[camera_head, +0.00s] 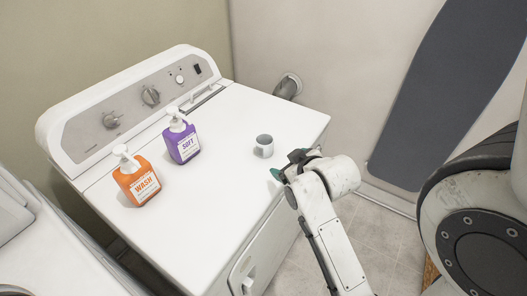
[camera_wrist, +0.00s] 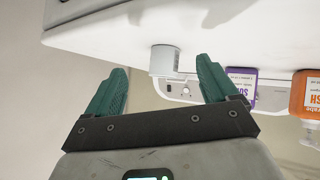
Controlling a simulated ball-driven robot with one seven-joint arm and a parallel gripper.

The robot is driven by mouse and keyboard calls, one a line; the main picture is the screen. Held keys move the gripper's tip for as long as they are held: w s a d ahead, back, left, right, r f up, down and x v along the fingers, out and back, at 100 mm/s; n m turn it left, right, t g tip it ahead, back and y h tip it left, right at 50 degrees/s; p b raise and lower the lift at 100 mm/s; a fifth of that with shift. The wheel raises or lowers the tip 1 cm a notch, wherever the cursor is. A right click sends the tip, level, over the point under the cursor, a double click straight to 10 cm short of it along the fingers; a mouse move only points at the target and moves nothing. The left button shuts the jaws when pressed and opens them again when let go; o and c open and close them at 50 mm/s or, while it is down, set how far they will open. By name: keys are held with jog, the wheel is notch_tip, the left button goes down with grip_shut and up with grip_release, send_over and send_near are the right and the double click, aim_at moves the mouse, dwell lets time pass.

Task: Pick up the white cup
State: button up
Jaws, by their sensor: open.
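The white cup (camera_head: 264,148) stands upright on the white top of the machine, right of the purple bottle in the head view. Its inside looks grey. In the wrist view the cup (camera_wrist: 164,60) shows beyond and between the two teal fingers, apart from both. My gripper (camera_head: 275,173) is just beyond the machine's front edge in the head view, to the lower right of the cup. In the wrist view my gripper (camera_wrist: 158,82) is open, with nothing between its fingers. The far fingertip is hidden in the head view.
A purple SOFT bottle (camera_head: 183,142) and an orange WASH bottle (camera_head: 138,182) stand left of the cup on the machine top (camera_head: 215,200). The control panel (camera_head: 135,107) rises behind them. A dark ironing board (camera_head: 445,85) leans on the right wall. The top around the cup is clear.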

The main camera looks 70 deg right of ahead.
aim_at(261, 137)
jog(key=w+d+r+m+t, duration=0.1)
jog(key=w+d+r+m+t+h+b, duration=0.1)
jog(key=t, duration=0.1)
jog(key=shift+w+m, duration=0.3)
jog(key=shift+w, duration=0.05)
jog(key=shift+w+d, duration=0.15)
jog(key=shift+w, duration=0.1)
jog(key=p+x, duration=0.2)
jog(key=x, duration=0.8)
jog(key=shift+d+f, duration=0.1)
jog(key=shift+d, duration=0.05)
jog(key=shift+s, duration=0.1)
jog(key=c, duration=1)
jog(key=shift+c, duration=0.2)
jog(key=shift+r, duration=0.2)
